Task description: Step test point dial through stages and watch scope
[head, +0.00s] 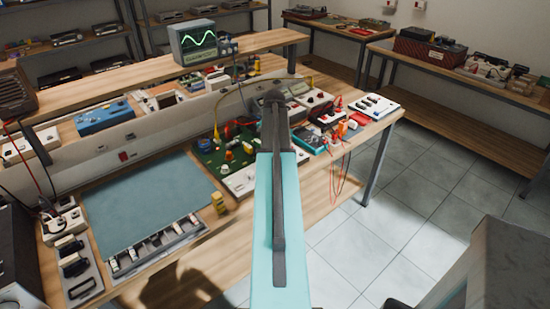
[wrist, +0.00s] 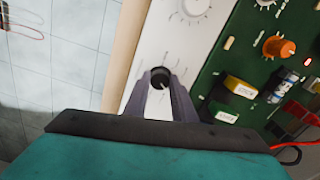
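The black test point dial (wrist: 160,76) has a pale pointer mark and sits on a white panel (wrist: 150,35) beside a green circuit board (wrist: 245,65). The fingertips of my gripper (wrist: 159,82) stand on either side of the dial, very close to it; I cannot tell if they press on it. In the head view my teal arm hides the gripper and the dial. Part of the white panel (head: 238,183) shows left of the arm, in front of the green board (head: 210,150). The scope (head: 196,42) stands on the upper shelf, showing a green wave.
The board carries an orange knob (wrist: 279,47) and several components. A red cable (wrist: 292,141) lies at its lower right. A blue-grey mat (head: 150,200) covers the bench's left part. Red and orange leads (head: 338,165) hang over the front edge; open tiled floor (head: 410,220) lies right.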

